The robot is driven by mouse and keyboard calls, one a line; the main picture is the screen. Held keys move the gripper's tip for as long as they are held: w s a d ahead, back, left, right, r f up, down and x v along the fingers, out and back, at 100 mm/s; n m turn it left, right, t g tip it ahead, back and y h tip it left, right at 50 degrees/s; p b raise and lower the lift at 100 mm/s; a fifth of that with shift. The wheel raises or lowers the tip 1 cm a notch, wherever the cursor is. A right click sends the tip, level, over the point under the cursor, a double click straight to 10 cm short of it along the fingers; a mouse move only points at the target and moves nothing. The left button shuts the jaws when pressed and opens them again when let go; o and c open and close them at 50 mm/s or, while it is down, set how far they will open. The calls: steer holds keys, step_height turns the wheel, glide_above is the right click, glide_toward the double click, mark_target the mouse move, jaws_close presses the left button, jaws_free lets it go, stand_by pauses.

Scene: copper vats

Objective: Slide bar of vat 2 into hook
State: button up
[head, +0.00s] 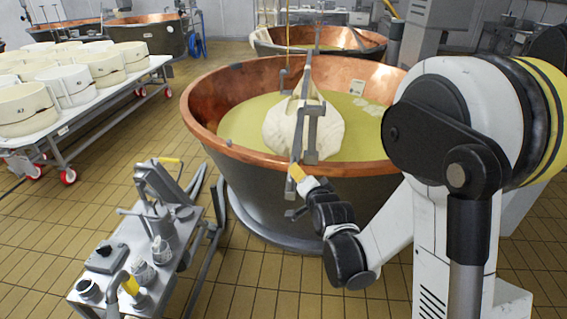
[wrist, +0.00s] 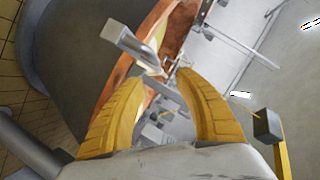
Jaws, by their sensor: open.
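I cannot tell hook from bar there. My gripper (head: 297,172) is at the vat's near rim, just below these parts. In the wrist view, its yellow fingers (wrist: 162,80) are open. A square-ended grey metal piece (wrist: 125,40) lies just beyond the fingertips. I see no grip on it.
A metal cart (head: 150,235) with tools and fittings stands at the lower left. A white table of round moulds (head: 75,85) is at the left. More vats (head: 150,35) stand behind, including one directly behind (head: 265,42). Tiled floor is clear between cart and mould table.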

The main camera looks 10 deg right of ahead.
steer(key=shift+m+t, duration=0.5)
steer(key=shift+m, duration=0.1)
steer(key=x, duration=0.3)
steer(key=f+b+x, duration=0.1)
steer(key=x, duration=0.3)
steer(key=f+x, duration=0.1)
steer(key=x, duration=0.3)
steer(key=shift+s+d+f+b, duration=0.15)
steer(key=shift+f+b, duration=0.05)
steer(key=shift+b, duration=0.2)
steer(key=shift+w, duration=0.5)
jaws_close()
